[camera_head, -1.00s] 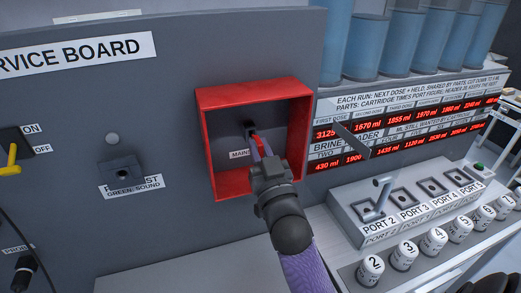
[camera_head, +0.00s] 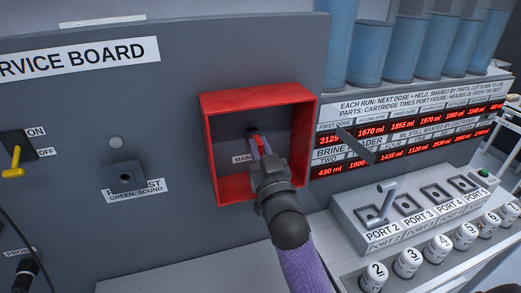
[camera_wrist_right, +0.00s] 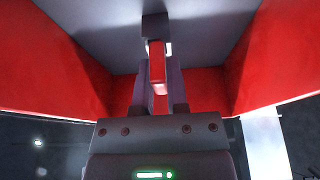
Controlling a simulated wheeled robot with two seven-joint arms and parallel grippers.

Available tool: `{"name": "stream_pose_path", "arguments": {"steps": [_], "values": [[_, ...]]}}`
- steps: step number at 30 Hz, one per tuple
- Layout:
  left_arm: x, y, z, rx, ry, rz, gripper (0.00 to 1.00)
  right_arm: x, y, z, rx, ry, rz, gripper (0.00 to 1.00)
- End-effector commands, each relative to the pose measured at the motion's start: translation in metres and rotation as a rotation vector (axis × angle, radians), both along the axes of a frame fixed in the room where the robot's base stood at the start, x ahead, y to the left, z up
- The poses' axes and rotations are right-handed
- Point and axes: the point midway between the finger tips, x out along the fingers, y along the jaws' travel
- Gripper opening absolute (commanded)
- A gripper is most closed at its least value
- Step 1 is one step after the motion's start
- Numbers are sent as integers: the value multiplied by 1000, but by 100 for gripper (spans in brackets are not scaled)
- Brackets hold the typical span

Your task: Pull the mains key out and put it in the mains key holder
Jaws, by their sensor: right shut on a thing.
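The mains key is a small red piece (camera_head: 260,142) in the head view, inside the red open-fronted box (camera_head: 205,140) on the grey service board. It also shows in the right wrist view as a red bar (camera_wrist_right: 157,70) between my fingers, its far end at a dark block (camera_wrist_right: 155,26) on the board. My right gripper (camera_head: 262,148) reaches into the box and is shut on the key. Whether the key is still seated in the block is hard to tell. The label below is partly hidden by the gripper. The mains key holder cannot be made out. My left gripper is out of view.
The box walls stand close around my right gripper. Left on the board are a yellow ON/OFF switch (camera_head: 14,160) and a dark square socket (camera_head: 126,178). Right are a red-digit display (camera_head: 400,140), a port block (camera_head: 385,235) with a grey handle, and several numbered white cartridges (camera_head: 407,262).

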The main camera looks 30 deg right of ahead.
Motion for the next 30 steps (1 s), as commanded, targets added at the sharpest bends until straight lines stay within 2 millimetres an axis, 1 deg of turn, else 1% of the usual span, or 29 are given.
{"name": "stream_pose_path", "arguments": {"steps": [8,9,14,15,19,20,21,23,24,25,30], "values": [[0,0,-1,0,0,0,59,4,-1,0,0,1,0,0],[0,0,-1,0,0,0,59,4,-1,0,0,1,0,22],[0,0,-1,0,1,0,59,3,-1,0,0,1,0,56],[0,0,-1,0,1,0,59,3,-1,0,0,1,0,59],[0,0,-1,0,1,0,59,3,-1,0,0,1,0,59],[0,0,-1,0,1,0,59,3,-1,0,0,1,0,61],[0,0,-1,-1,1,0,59,3,-1,0,0,1,0,69],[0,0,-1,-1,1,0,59,3,-1,0,0,1,0,82],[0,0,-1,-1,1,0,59,3,-1,0,0,1,0,90],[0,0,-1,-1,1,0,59,3,-1,0,0,1,0,94],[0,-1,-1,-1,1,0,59,3,-1,0,0,1,0,94]]}}
